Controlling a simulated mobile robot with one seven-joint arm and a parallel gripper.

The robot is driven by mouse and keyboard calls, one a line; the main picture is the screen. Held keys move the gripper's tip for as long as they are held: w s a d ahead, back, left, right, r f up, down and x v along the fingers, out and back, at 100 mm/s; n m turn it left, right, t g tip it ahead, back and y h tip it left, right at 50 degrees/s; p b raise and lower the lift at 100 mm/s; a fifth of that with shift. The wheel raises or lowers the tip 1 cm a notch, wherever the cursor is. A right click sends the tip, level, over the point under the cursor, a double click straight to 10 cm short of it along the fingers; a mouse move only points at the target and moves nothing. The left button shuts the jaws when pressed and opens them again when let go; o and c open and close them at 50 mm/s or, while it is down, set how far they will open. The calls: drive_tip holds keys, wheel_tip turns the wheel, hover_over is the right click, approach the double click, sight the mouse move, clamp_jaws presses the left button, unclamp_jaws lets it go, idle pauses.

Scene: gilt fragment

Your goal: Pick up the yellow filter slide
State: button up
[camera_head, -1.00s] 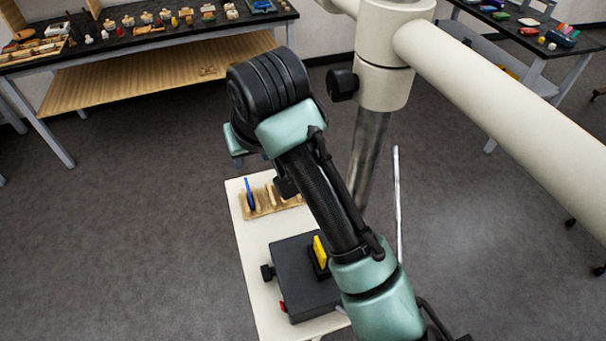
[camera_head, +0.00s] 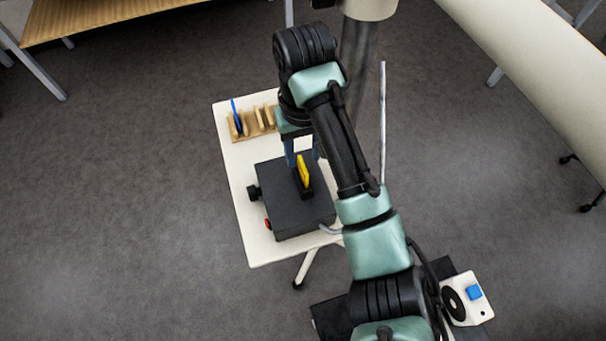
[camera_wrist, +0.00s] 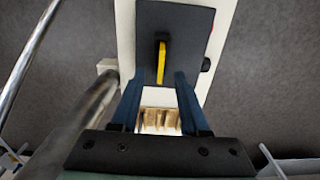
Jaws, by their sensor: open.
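The yellow filter slide (camera_head: 302,170) stands upright in a dark slot on top of a black box (camera_head: 288,212). In the wrist view the slide (camera_wrist: 161,62) shows as a narrow yellow strip on the black box (camera_wrist: 190,28). My gripper (camera_head: 302,154) is at the slide's far side in the head view, partly hidden by my arm. In the wrist view my gripper (camera_wrist: 160,76) is open, its two blue fingers apart on either side of the slide's near end. I cannot tell its exact height over the slide.
The box stands on a white table (camera_head: 236,185). A wooden rack (camera_head: 262,122) with a blue slide (camera_head: 236,115) stands at the table's far end. A thin metal rod (camera_head: 382,120) and a thick post are close on the right. Knobs stick out from the box's left side.

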sight(303, 165)
wheel_tip(303, 165, down, 4)
drive_tip(key=shift+s+f, duration=0.15)
clamp_jaws()
idle(0.3)
